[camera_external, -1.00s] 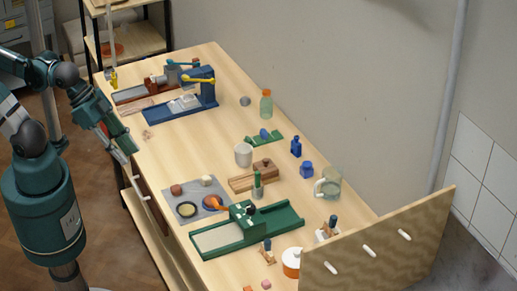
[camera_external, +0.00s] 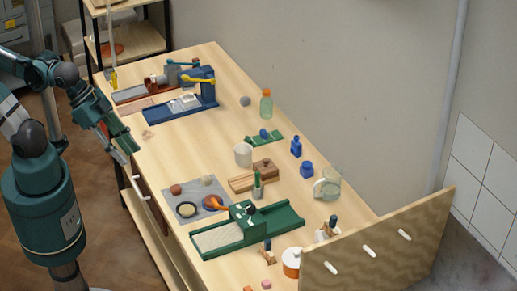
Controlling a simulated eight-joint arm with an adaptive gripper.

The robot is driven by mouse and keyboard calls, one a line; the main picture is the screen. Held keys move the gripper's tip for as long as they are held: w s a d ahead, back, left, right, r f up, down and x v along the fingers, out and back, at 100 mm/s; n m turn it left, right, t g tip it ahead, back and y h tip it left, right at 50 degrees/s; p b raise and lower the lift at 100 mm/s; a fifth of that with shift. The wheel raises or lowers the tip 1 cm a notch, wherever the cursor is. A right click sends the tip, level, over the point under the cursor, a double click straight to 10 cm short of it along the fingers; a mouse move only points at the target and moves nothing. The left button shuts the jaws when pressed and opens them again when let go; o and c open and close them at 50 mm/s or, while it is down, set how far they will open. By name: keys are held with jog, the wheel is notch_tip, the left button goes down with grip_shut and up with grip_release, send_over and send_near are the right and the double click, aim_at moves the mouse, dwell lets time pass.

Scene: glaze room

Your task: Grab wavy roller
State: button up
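My gripper (camera_external: 123,152) hangs beside the table's left edge, well away from these tools. Its fingers point down and I see nothing held. I cannot tell how far they are apart.
A green slab press (camera_external: 280,218) and a grey mat (camera_external: 174,198) with small items occupy the near table. Blue equipment (camera_external: 182,108) stands at the far end. A glass jug (camera_external: 328,188) and a patterned board (camera_external: 375,250) stand at right. The table's left middle is clear.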

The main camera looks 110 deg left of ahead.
jog(key=shift+w, duration=0.1)
jog(key=m+g+h+b, duration=0.3)
jog(key=m+h+b, duration=0.1)
jog(key=m+b, duration=0.45)
send_over(267, 249)
jog(key=s+a, duration=0.4)
notch_tip(267, 249, down, 24)
jog(key=shift+w+f+m+h, duration=0.25)
jog(key=shift+w+f+h, duration=0.05)
jog(key=shift+w+f, duration=0.25)
jog(key=shift+x, duration=1.25)
